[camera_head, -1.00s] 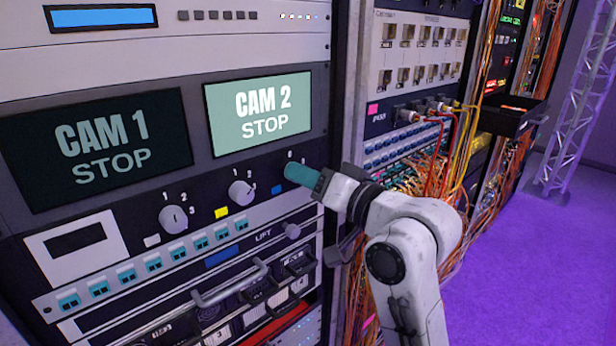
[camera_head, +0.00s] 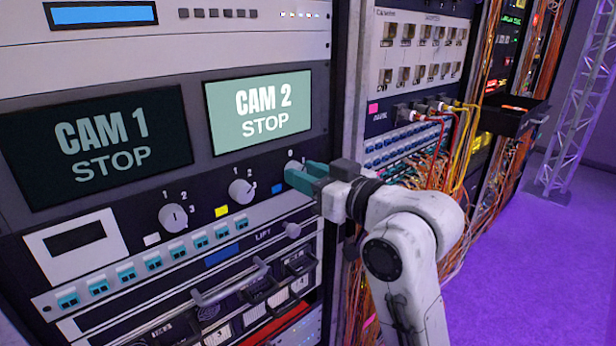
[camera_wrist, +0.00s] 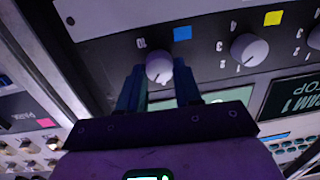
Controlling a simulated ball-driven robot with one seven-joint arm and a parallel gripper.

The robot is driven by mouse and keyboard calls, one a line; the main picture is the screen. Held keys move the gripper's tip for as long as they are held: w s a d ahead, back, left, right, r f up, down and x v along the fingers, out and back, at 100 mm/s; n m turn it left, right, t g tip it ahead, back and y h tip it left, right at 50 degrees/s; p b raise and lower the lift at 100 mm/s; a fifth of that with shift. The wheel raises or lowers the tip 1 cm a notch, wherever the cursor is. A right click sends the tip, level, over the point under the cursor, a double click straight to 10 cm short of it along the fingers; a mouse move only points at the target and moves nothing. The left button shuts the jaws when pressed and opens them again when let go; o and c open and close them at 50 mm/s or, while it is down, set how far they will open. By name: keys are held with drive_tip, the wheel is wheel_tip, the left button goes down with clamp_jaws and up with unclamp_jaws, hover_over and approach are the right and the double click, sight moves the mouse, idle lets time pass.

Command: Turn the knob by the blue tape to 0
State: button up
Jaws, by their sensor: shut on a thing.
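The knob by the blue tape (camera_wrist: 158,68) is a pale grey dial on the dark panel, seen between my fingers in the wrist view. The blue tape (camera_head: 278,188) sticks just left of it in the head view, and it also shows in the wrist view (camera_wrist: 182,33). My gripper (camera_head: 297,176) has teal fingers and is shut on this knob, one finger on each side. The fingers hide most of the knob in the head view, so its pointer direction is unclear there. A 0 mark shows above it.
A knob (camera_head: 241,191) by yellow tape (camera_head: 221,211) and a knob (camera_head: 173,218) by white tape (camera_head: 152,240) sit left on the same panel. A small knob (camera_head: 291,230) and a rack handle (camera_head: 230,284) stick out below. Cables (camera_head: 455,150) hang to the right.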

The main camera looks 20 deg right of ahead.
drive_tip(key=shift+a+n+h+b, duration=0.15)
drive_tip(key=shift+n+b, duration=0.3)
drive_tip(key=shift+n, duration=1.35)
drive_tip(key=shift+d+n+h+b, duration=0.1)
drive_tip(key=shift+n+h+b, duration=0.25)
drive_tip(key=shift+n, duration=1.45)
drive_tip(key=shift+a, duration=0.1)
drive_tip(key=o, duration=1)
drive_tip(key=shift+o, duration=0.2)
